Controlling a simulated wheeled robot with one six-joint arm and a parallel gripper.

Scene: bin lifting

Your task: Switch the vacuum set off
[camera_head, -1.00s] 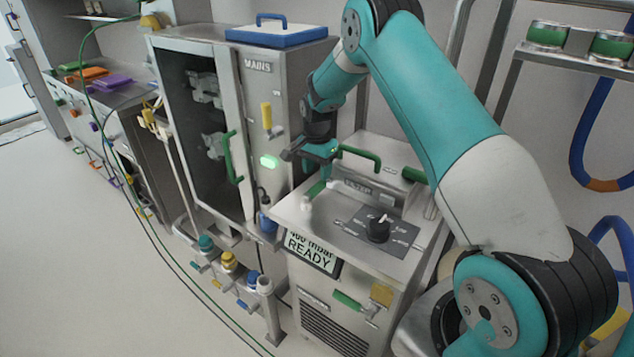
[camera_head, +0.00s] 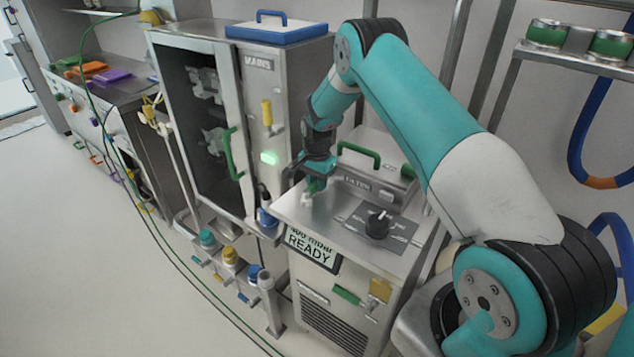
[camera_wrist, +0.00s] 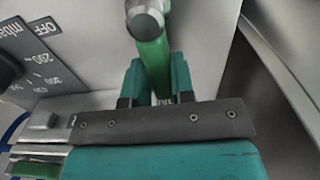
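The vacuum set is a steel cabinet (camera_head: 345,296) with a display (camera_head: 312,249) reading READY under a partly legible mbar figure. Its black dial (camera_head: 378,224) sits on a dark scale plate on the sloped top; the dial's edge and OFF mark (camera_wrist: 47,28) show in the wrist view. A green lever with a pale tip (camera_head: 307,198) stands at the top's left side. In the wrist view the lever (camera_wrist: 153,58) lies between the teal fingers. My gripper (camera_head: 318,184) has its fingers close against both sides of the lever and looks shut on it; its lower part is hidden.
A green handle (camera_head: 360,155) arches behind my gripper. On the left stands a steel cabinet (camera_head: 285,80) with a yellow lever (camera_head: 267,112) and a lit green lamp (camera_head: 270,157). Coloured valves (camera_head: 230,257) stand below.

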